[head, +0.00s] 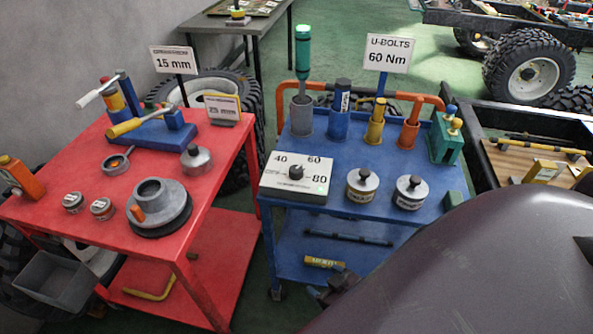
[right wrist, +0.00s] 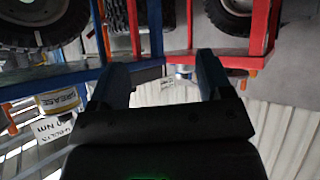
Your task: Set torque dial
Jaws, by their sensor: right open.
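The torque dial (head: 296,173) is a dark round knob on a white-faced box marked 40, 60 and 80. The box sits at the near left corner of the blue cart's top (head: 345,160). A green light (head: 318,189) shows on its face. I cannot tell which mark the knob points to. A sign (head: 388,54) behind reads U-BOLTS 60 Nm. My right gripper (head: 335,287) is low in front of the blue cart, below the dial and partly hidden by my arm. In the right wrist view its fingers (right wrist: 162,78) are apart with nothing between them. My left gripper is not in view.
Two lidded tins (head: 361,186) (head: 409,192) stand right of the dial box. Upright tools in coloured holders (head: 375,122) line the back of the blue cart. A red cart (head: 88,170) with parts stands left, a gap of green floor between.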

